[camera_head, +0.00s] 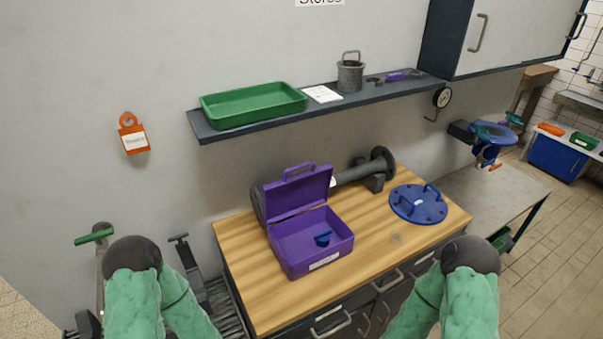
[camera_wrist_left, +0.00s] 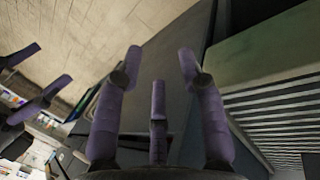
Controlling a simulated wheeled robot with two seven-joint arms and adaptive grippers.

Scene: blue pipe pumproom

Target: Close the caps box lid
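The purple caps box (camera_head: 312,245) sits on the wooden bench top, with a pale label on its front. Its lid (camera_head: 298,190) is open and stands upright at the back, with a handle on top. Fingers of what looks like my right gripper (camera_wrist_left: 38,72) show at that view's left edge, apart and empty. Neither gripper can be made out clearly in the head view, where both arms are below the bench's front.
A grey flanged pipe (camera_head: 350,174) lies behind the box, and a blue flange cover (camera_head: 418,204) with handles lies to its right. A shelf (camera_head: 330,107) above holds a green tray (camera_head: 253,104) and a metal pot (camera_head: 350,76). The bench front left is clear.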

